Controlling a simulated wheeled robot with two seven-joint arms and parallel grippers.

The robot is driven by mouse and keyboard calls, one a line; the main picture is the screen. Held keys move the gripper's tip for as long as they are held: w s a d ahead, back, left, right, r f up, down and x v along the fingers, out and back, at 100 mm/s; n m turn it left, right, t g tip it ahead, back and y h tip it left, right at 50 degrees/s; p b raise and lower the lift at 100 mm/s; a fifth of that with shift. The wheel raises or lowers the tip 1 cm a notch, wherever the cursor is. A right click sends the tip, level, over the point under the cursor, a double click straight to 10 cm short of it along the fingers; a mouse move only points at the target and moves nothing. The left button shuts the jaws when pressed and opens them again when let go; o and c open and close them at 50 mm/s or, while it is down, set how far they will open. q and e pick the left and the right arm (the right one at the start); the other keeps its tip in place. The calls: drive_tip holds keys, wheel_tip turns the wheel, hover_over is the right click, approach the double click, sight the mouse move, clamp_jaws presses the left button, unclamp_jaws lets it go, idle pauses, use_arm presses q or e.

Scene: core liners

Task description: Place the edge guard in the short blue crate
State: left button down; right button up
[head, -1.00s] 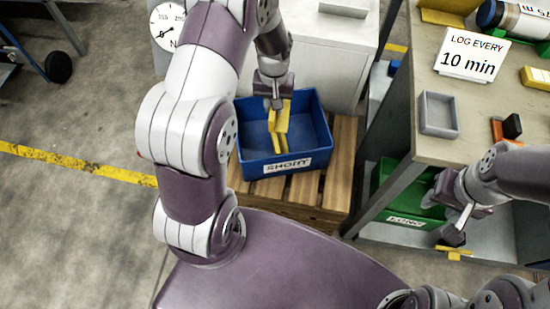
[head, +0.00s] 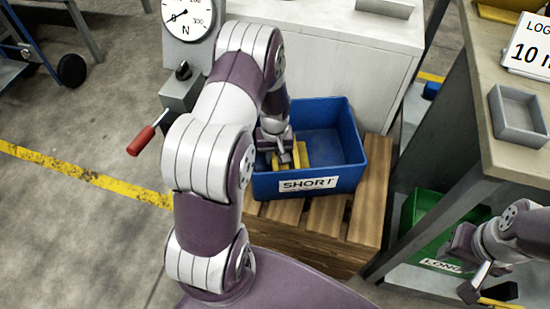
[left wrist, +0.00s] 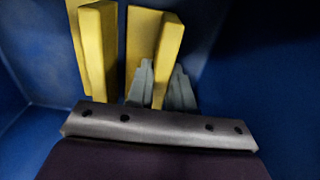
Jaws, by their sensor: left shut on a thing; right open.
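The short blue crate (head: 348,135), labelled SHORT, stands on a wooden pallet. My left gripper (head: 281,158) is down inside it, towards its left side. In the left wrist view its grey fingers (left wrist: 160,88) are shut on a yellow edge guard (left wrist: 165,45). A second yellow piece (left wrist: 97,50) of similar shape is beside it, inside the blue walls. Yellow also shows around the gripper in the head view (head: 304,152); the gripper partly hides both pieces. I cannot tell whether the held guard touches the crate floor. My right gripper (head: 487,286) is open at the lower right.
A green crate (head: 425,211) labelled LONG sits under the workbench (head: 520,160) on the right. A grey tray (head: 518,115) is on the bench. A force gauge (head: 188,18) and red-handled lever (head: 142,140) stand left of the crate. The pallet (head: 310,235) shows in front.

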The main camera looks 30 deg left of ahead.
sight(275, 155)
use_arm(q)
drive_tip(key=shift+r, duration=0.15)
drive_tip(key=c, duration=1)
unclamp_jaws()
wheel_tip(275, 155, up, 12)
drive_tip(key=p, duration=0.5)
drive_tip(key=s+d+r+m, duration=0.2)
drive_tip(key=s+d+r, duration=0.1)
drive_tip(key=s, duration=0.1)
drive_tip(key=s+d+r+m+t, duration=0.1)
drive_tip(key=s+d+r+m, duration=0.2)
drive_tip(key=d, duration=0.1)
drive_tip(key=s+d+r+m, duration=0.2)
drive_tip(key=s+d+r, duration=0.1)
drive_tip(key=s+r, duration=0.1)
drive_tip(key=shift+s+d+m+t, duration=0.3)
drive_tip(key=shift+d, duration=0.1)
